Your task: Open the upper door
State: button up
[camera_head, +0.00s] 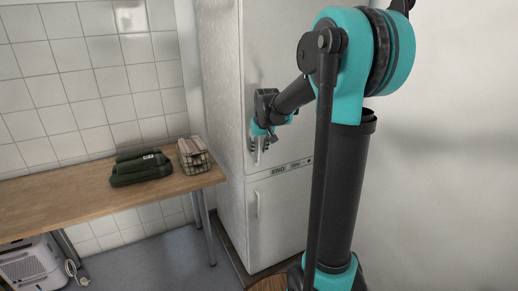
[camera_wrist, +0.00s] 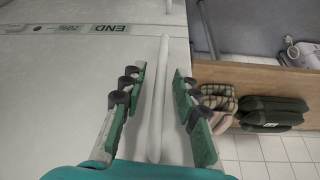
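The upper door (camera_head: 268,45) of a tall white fridge stands closed, above a strip marked END. In the wrist view, the door's pale surface (camera_wrist: 60,85) fills the left side. Its long white handle (camera_wrist: 155,110) runs between the two fingers of my gripper (camera_wrist: 159,78). The fingers are apart, one on each side of the handle, with visible gaps to it. In the head view, my gripper (camera_head: 259,146) is at the lower left part of the upper door, by the handle, which it mostly hides.
A lower door with its own handle (camera_head: 257,203) is below the strip. A white appliance (camera_head: 32,264) stands under the table.

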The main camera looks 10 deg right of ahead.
grip_shut()
dwell(0.3)
